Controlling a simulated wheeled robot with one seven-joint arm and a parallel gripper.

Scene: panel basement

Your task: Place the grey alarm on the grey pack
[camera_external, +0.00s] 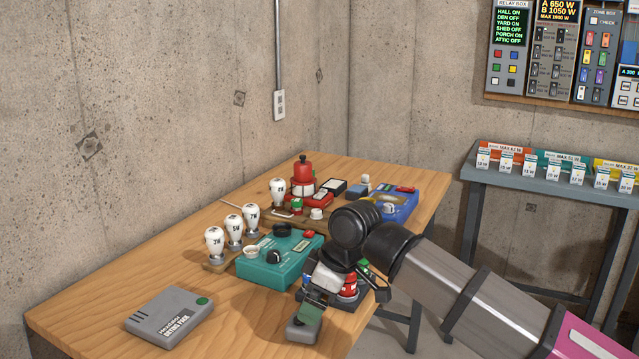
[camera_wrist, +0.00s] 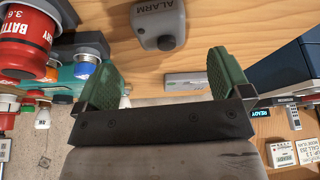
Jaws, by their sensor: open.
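The grey alarm (camera_external: 300,332) is a small grey box on the table near its front edge. It also shows in the wrist view (camera_wrist: 158,14) at the top centre, marked ALARM, with a dark round knob. The grey pack (camera_external: 168,318) lies flat at the table's front left corner, with a green round spot and dark lettering. My gripper (camera_external: 312,308) is beside and over the alarm, right of the pack. In the wrist view my gripper (camera_wrist: 161,75) has its green finger pads wide apart with nothing between them. The alarm lies beyond the fingertips. The external view partly hides the alarm behind a finger.
A teal box (camera_external: 268,262) with knobs stands behind the pack. Labelled white bulbs (camera_external: 234,228) stand on a wooden strip left of it. A red battery (camera_wrist: 25,40) is close to my gripper in the wrist view. Bare wooden table surrounds the pack.

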